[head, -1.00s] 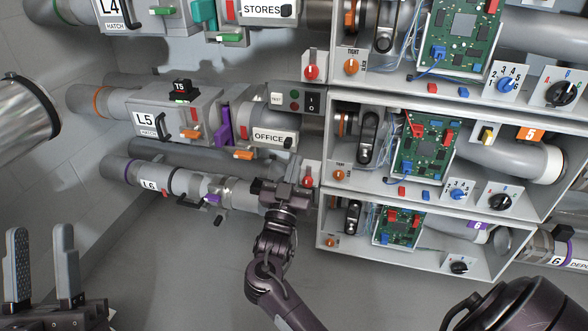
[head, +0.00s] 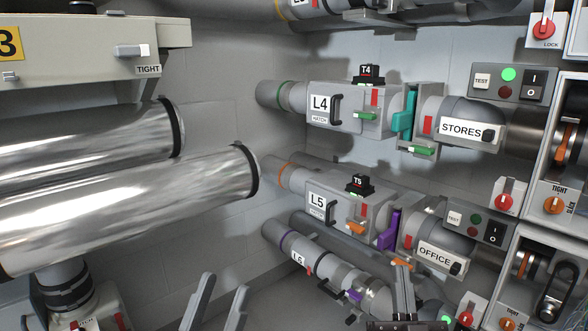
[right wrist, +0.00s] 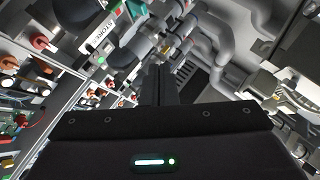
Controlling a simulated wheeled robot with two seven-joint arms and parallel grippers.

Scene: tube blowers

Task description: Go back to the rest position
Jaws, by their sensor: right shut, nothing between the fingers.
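My left gripper (head: 225,283) shows at the bottom of the head view, its two grey fingers apart and empty. My right gripper (head: 404,275) is at the bottom right of that view, its fingers together with nothing between them. It stands in front of the lower L6 pipe line, below the OFFICE unit; I cannot tell whether it touches anything. In the right wrist view its dark closed fingers (right wrist: 160,86) point up the picture over the dark gripper body. No rest position is marked in view.
The L4 hatch (head: 345,108), L5 hatch (head: 340,207) and L6 pipe (head: 318,260) run along the wall. STORES (head: 462,128) and OFFICE (head: 436,258) units adjoin the cabinet at right. Two shiny ducts (head: 130,205) project from the left. Open space lies between ducts and pipes.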

